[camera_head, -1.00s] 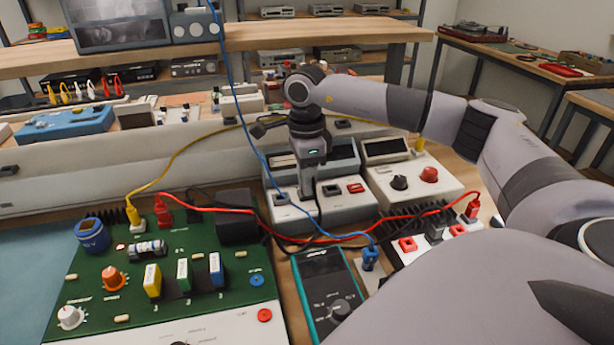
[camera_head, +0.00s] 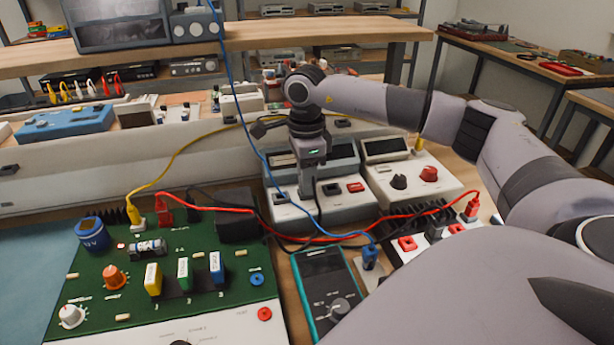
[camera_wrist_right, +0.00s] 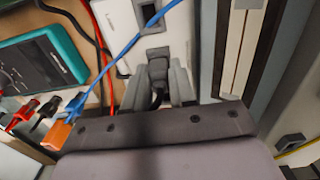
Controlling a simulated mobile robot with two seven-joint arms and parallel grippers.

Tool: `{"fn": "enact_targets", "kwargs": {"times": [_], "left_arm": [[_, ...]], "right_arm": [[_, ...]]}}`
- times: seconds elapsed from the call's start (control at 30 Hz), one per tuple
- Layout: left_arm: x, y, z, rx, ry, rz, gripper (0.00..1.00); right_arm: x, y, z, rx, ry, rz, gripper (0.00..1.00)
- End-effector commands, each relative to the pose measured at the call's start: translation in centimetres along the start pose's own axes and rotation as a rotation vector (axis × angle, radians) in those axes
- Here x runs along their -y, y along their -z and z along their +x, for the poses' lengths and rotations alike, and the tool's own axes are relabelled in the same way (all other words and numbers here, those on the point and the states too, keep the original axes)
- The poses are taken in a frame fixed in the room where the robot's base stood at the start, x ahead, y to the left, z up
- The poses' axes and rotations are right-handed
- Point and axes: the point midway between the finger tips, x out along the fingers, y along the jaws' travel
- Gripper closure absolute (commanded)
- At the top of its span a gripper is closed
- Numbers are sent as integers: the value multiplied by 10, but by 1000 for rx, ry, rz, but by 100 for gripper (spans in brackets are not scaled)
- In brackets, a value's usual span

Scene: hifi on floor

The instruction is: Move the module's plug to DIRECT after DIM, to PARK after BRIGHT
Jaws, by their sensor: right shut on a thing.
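My right gripper (camera_head: 306,188) points down over the light grey socket unit (camera_head: 345,209) in the head view. In the right wrist view its fingers (camera_wrist_right: 158,72) are shut on a dark plug (camera_wrist_right: 157,54) with a black cable. I cannot tell whether the plug is seated or just above the surface. The unit has dark sockets (camera_head: 280,197) and a red one (camera_head: 355,187). Their labels are too small to read. The green circuit board (camera_head: 205,262) lies at the left with yellow, green and blue blocks. My left gripper is not in view.
A teal multimeter (camera_head: 325,290) lies in front of the unit. A grey box with black and red knobs (camera_head: 428,174) stands to its right. Blue, red and yellow cables cross close around my gripper. A blue plug (camera_head: 370,257) stands right of the multimeter.

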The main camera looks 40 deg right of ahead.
Motion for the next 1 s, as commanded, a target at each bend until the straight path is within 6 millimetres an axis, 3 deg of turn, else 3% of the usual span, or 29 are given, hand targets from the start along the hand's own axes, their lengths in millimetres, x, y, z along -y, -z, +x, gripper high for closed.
{"fn": "enact_targets", "kwargs": {"times": [0.33, 0.37, 0.43, 0.47, 0.77, 1.0], "left_arm": [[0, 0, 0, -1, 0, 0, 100], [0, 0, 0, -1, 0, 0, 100], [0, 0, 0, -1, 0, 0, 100], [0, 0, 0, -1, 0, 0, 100], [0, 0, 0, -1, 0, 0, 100], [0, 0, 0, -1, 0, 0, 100]], "right_arm": [[0, 0, 0, 0, 0, 0, 100], [0, 0, 0, 0, 0, 0, 72], [0, 0, 0, 0, 0, 0, 49], [0, 0, 0, 0, 0, 0, 45], [0, 0, -2, 0, 0, 0, 45], [1, -1, -34, 2, 3, 0, 45]]}}
